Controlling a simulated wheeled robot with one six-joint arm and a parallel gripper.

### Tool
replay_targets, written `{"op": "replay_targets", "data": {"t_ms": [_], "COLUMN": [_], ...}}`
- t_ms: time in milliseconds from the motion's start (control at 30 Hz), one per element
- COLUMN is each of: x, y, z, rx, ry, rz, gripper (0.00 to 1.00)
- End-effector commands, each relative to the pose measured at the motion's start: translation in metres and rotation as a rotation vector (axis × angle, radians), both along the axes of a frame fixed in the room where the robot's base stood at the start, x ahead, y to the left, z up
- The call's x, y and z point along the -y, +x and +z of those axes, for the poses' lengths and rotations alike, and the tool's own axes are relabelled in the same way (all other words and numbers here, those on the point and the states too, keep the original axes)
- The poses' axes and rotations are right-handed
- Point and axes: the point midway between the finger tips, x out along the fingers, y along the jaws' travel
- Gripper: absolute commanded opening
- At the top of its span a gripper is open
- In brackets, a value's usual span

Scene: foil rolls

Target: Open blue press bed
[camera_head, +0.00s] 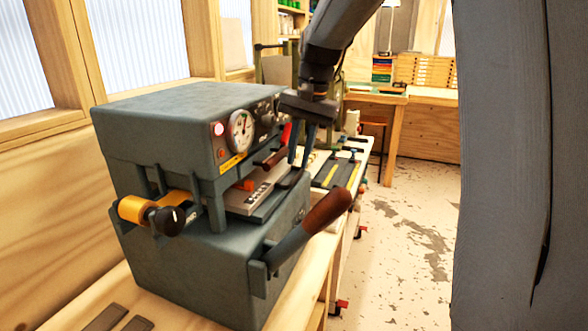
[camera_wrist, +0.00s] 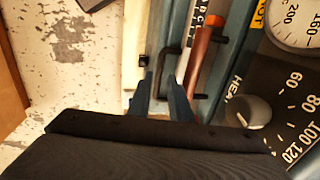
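The blue-grey press (camera_head: 170,120) stands on a wooden bench at left. Its bed (camera_head: 240,203) is a flat plate in the front opening below the dial, with a lettered block on it. My gripper (camera_head: 301,160) points down at the bed's front edge, its two blue fingers apart. In the wrist view, my gripper (camera_wrist: 162,80) has its fingertips on either side of a thin black bracket handle (camera_wrist: 174,50) on the bed's edge. Whether the fingers touch the handle I cannot tell.
A brown-handled lever (camera_head: 328,210) sticks out from the press's lower front. A smaller brown handle (camera_head: 270,158) sits close to my fingers. A gold foil roll (camera_head: 133,209) is on the press's side. Open floor (camera_head: 410,230) lies to the right.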

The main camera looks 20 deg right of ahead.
Motion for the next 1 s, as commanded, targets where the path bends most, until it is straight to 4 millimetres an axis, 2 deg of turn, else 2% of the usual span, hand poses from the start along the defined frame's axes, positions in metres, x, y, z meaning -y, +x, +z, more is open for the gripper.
{"op": "replay_targets", "data": {"t_ms": [200, 367, 667, 800, 1000], "x": [-0.005, -0.008, -0.009, -0.009, -0.009], "y": [0.003, 0.004, 0.005, 0.005, 0.005], "z": [-0.032, -0.043, -0.047, -0.046, -0.046], "rx": [-0.003, -0.001, 0.0, 0.0, 0.0], "ry": [0.0, 0.0, 0.0, 0.0, 0.0], "rz": [0.002, 0.002, 0.004, 0.004, 0.004], "gripper": [0.18, 0.18, 0.18, 0.0, 0.0]}}
